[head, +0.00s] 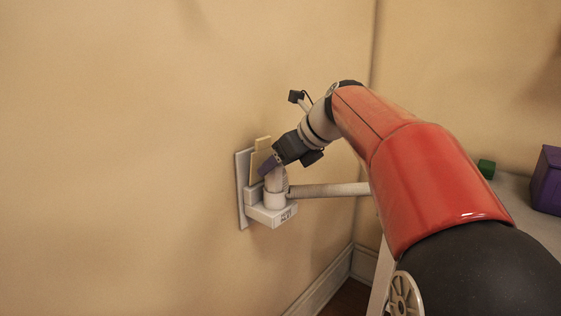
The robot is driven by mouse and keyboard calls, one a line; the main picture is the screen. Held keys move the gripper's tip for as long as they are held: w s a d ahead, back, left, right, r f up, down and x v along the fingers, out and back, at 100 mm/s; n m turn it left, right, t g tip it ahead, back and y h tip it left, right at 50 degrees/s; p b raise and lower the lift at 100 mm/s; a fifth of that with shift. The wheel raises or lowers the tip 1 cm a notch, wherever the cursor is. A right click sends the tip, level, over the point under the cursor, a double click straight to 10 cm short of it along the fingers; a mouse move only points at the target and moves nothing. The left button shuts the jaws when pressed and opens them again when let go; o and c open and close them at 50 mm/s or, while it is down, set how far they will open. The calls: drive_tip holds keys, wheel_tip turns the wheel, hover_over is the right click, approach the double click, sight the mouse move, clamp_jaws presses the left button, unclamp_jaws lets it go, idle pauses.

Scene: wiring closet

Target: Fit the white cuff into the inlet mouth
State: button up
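The inlet is a pale box (271,214) with a round upright mouth (275,199), fixed to a plate on the wall. A whitish cuff (276,180) stands at the mouth, its lower end at or inside the rim; I cannot tell how deep. My gripper (271,169) reaches down from the upper right to the cuff's upper part. One purplish finger shows beside the cuff; the other finger is not clear, so I cannot tell whether it grips. A pale hose (330,190) runs to the right from beside the cuff and passes behind my red arm.
A pale wall plate (242,190) backs the inlet, with a yellowish upright piece (261,150) above the box. At the right, a grey tabletop (512,187) bears a green block (486,169) and a purple box (547,182). The wall left of the inlet is bare.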

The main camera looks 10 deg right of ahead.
drive_tip(key=shift+r, duration=0.1)
drive_tip(key=shift+p+v, duration=1.5)
drive_tip(key=shift+v, duration=0.95)
drive_tip(key=shift+s, duration=0.1)
